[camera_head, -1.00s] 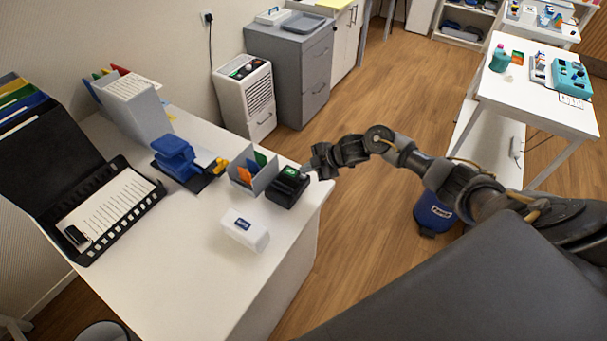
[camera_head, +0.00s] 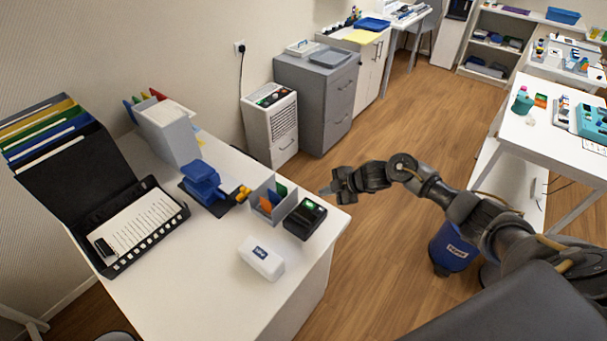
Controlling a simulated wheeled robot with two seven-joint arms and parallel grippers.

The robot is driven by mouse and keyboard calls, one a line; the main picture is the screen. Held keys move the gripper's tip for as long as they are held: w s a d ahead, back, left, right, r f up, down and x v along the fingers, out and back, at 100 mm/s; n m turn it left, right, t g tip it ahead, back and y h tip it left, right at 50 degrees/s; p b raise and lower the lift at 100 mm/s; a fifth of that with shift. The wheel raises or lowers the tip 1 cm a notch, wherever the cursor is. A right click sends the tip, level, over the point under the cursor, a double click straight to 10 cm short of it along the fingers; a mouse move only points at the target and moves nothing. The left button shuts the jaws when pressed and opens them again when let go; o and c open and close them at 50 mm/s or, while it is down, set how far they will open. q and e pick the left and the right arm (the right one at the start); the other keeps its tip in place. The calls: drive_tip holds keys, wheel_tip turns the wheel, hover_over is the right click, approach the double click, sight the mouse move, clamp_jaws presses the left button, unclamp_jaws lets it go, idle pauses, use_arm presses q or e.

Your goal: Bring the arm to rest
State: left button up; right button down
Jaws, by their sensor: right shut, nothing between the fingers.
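My right arm comes in from the lower right, dark grey and bent, reaching over the floor towards the white desk (camera_head: 225,297). My right gripper (camera_head: 327,189) is at its end, shut and empty, just beyond the desk's right edge. It is close to the small black device (camera_head: 305,219) with a green light on the desk, with a gap between them. The fingertips are small in this view. My left gripper is not in view.
The desk holds a white box (camera_head: 262,258), a grey card holder (camera_head: 268,199), a blue stamp-like device (camera_head: 201,182) and an open black binder (camera_head: 130,222). A blue bin (camera_head: 452,250) stands on the floor beside my arm. Open wooden floor lies beyond the gripper.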

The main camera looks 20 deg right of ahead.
drive_tip(key=shift+m+t+h, duration=0.3)
drive_tip(key=shift+m+t, duration=0.1)
drive_tip(key=shift+m, duration=0.4)
drive_tip(key=s+a+f, duration=0.1)
drive_tip(key=a, duration=0.1)
drive_tip(key=s+a+f, duration=0.1)
drive_tip(key=s+a, duration=0.1)
drive_tip(key=s+a+f, duration=0.1)
drive_tip(key=a, duration=0.2)
drive_tip(key=shift+s+a, duration=0.1)
drive_tip(key=shift+s, duration=0.3)
drive_tip(key=s+d+r+m+g+h, duration=0.1)
drive_tip(key=s+m+g+h, duration=0.15)
drive_tip(key=s+m, duration=0.85)
drive_tip(key=s+r+m+g+h, duration=0.2)
drive_tip(key=s+m+h, duration=0.1)
drive_tip(key=s, duration=1.7)
wheel_tip(320, 180, down, 29)
drive_tip(key=b, duration=0.4)
drive_tip(key=s+d+f+g+b, duration=0.2)
drive_tip(key=s+d+f, duration=0.1)
drive_tip(key=s+f, duration=1.4)
wheel_tip(320, 180, down, 3)
drive_tip(key=shift+s+r+n, duration=0.15)
drive_tip(key=shift+s+n, duration=0.15)
drive_tip(key=shift+s, duration=0.05)
